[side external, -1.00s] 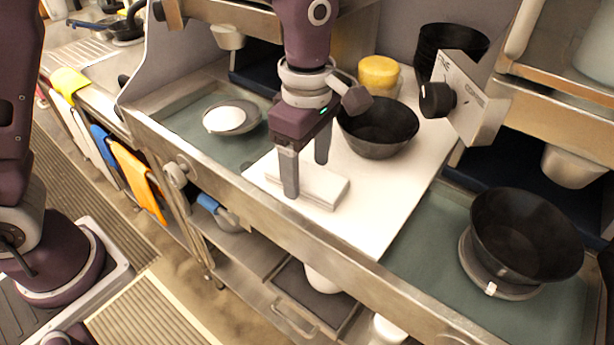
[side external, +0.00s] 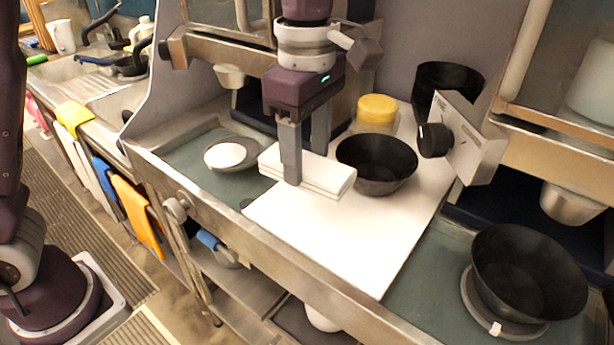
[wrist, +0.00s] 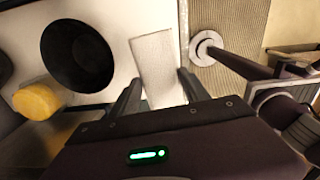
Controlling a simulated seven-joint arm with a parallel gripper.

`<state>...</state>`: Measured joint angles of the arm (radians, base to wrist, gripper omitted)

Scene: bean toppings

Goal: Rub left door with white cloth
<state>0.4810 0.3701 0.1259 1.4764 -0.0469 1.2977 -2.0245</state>
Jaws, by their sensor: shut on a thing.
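The white cloth (side external: 325,177) is a folded, flat rectangular block. My gripper (side external: 305,165) is shut on it, one finger on each side, and holds it just above the white board. In the wrist view the cloth (wrist: 155,60) extends out from between the fingers of my gripper (wrist: 161,88). A glass-panelled upper cabinet front (side external: 238,18) is at the upper left, behind my arm. It may be the left door; only its lower part shows, and I cannot tell for certain.
A white board (side external: 345,235) lies on the counter. On it are a black bowl (side external: 376,165) and a yellow-lidded container (side external: 376,112). A dish with white contents (side external: 228,154) stands left. A knob box (side external: 462,140) juts out at right. Another black bowl (side external: 528,270) stands front right.

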